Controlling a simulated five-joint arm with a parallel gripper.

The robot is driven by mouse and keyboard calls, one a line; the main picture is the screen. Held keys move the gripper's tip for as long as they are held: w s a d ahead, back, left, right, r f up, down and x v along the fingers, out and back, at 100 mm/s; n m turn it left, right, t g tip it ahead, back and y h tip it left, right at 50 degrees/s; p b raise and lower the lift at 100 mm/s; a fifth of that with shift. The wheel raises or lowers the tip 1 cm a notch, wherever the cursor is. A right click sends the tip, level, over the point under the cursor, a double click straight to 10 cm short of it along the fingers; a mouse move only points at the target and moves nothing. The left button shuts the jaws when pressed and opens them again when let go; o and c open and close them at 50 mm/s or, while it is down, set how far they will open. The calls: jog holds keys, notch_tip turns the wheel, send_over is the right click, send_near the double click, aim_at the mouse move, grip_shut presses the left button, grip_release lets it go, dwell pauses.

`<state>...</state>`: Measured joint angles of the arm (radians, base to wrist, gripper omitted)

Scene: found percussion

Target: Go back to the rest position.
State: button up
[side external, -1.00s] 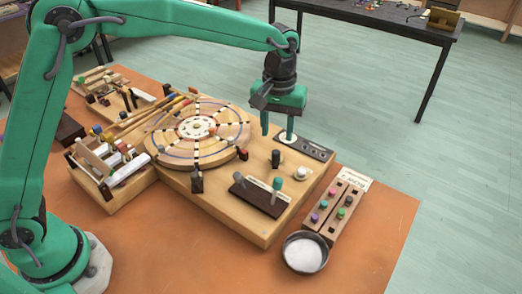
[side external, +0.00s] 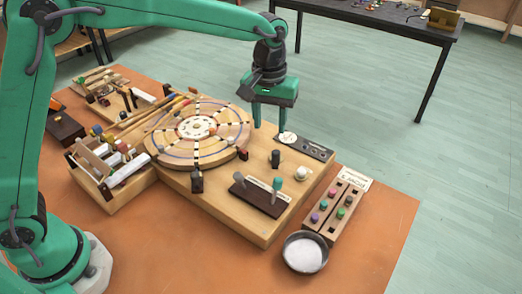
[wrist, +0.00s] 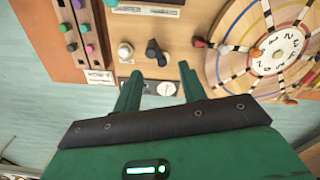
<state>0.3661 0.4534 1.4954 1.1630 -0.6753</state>
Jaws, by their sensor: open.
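My green gripper (side external: 270,115) is open and empty in the side external view. It hangs above the wooden instrument board (side external: 240,220), just right of the round numbered wheel (side external: 222,112) and behind the dark knob (side external: 276,159). In the wrist view my gripper's two fingers (wrist: 158,92) point toward the dark panel with a white dial (wrist: 165,88), with nothing between them. The fingertips appear to be above the board, but the exact gap is hard to tell.
A block of coloured pegs (side external: 333,207) and a bowl of white material (side external: 305,254) stand at the board's right front. Wooden racks with sticks (side external: 110,165) lie at left. A dark table (side external: 380,20) stands behind. The orange tabletop (side external: 375,240) is clear at right.

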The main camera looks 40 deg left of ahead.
jog(key=s+a+r+t, duration=0.1)
jog(key=s+a+r, duration=0.4)
jog(key=a+r, duration=0.1)
jog(key=s+a+m+t, duration=0.1)
jog(key=s+a+t, duration=0.1)
jog(key=s+a, duration=0.4)
jog(key=s+a+m+t, duration=0.2)
jog(key=s+a, duration=0.4)
jog(key=s, duration=0.8)
jog(key=shift+r+m, duration=0.25)
jog(key=shift+m, duration=0.05)
